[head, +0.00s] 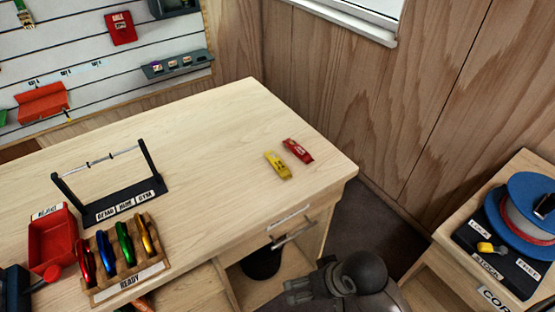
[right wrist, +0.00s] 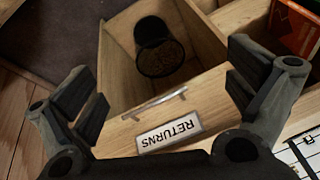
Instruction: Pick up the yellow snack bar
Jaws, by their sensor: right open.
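The yellow snack bar (head: 277,165) lies on the wooden bench top (head: 215,135) near its right end, just left of a red snack bar (head: 297,151). My right gripper (head: 297,290) is low in the head view, in front of the bench and well apart from the yellow bar. In the right wrist view my right gripper (right wrist: 165,95) has its fingers spread wide with nothing between them. Beyond them is a drawer front labelled RETURNS (right wrist: 170,132). The yellow bar is not in the right wrist view. My left gripper is not in view.
On the bench's left stand a READY rack (head: 130,280) with several carabiners, a red bin (head: 53,240) and a black frame stand (head: 118,200). A side table at right holds a blue spool (head: 528,200). The bench around the bars is clear. A dark round container (right wrist: 160,50) sits behind the RETURNS front.

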